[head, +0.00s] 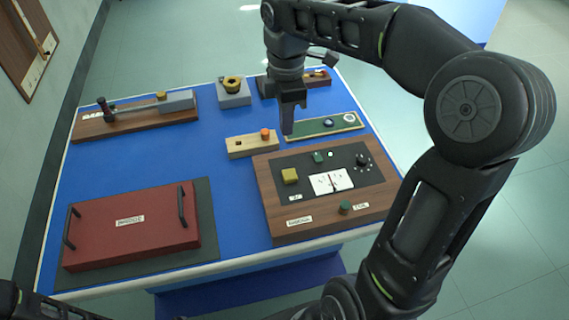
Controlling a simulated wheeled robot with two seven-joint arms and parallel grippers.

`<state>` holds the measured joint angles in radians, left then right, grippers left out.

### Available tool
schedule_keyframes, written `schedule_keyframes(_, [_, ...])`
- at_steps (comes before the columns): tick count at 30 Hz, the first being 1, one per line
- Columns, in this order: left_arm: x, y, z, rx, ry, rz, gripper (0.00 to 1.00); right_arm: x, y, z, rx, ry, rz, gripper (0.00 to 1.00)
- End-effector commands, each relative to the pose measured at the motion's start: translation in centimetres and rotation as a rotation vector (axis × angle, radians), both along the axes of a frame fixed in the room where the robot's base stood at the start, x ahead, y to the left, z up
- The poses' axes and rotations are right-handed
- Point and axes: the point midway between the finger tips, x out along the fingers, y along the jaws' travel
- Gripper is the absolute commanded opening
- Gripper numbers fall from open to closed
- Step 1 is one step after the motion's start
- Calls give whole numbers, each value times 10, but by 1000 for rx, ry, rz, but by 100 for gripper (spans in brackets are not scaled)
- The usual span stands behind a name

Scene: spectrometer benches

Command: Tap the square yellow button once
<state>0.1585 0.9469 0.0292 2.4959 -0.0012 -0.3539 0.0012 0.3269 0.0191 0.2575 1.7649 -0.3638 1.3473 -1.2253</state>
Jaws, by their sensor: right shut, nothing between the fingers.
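The square yellow button (290,175) sits on the dark panel of a wooden instrument box (328,222), at the panel's left side. Nothing covers it in the head view. My right gripper (287,130) is shut and empty, pointing down. In the picture it appears above and behind the yellow button, near the far edge of the box, and apart from the button. Its exact height over the table is hard to tell. My left gripper is out of view.
The box also carries a white meter (331,182), a black knob (363,160) and a green knob (345,207). A wooden block with an orange knob (265,134) stands behind it. A red lidded case (130,228) lies at left. Blue tabletop (225,180) between them is clear.

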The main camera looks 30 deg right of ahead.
Motion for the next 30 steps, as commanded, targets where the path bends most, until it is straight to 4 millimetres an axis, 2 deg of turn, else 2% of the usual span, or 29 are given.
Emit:
schedule_keyframes(5, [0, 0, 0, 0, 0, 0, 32, 0, 0, -3, 1, 2, 0, 0])
schedule_keyframes(11, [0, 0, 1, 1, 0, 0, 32, -1, 0, -21, 1, 5, 0, 0])
schedule_keyframes(24, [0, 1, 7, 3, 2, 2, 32, -1, 0, -104, 2, 6, 0, 0])
schedule_keyframes(30, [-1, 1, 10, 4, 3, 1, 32, 0, 0, -131, 1, 3, 0, 0])
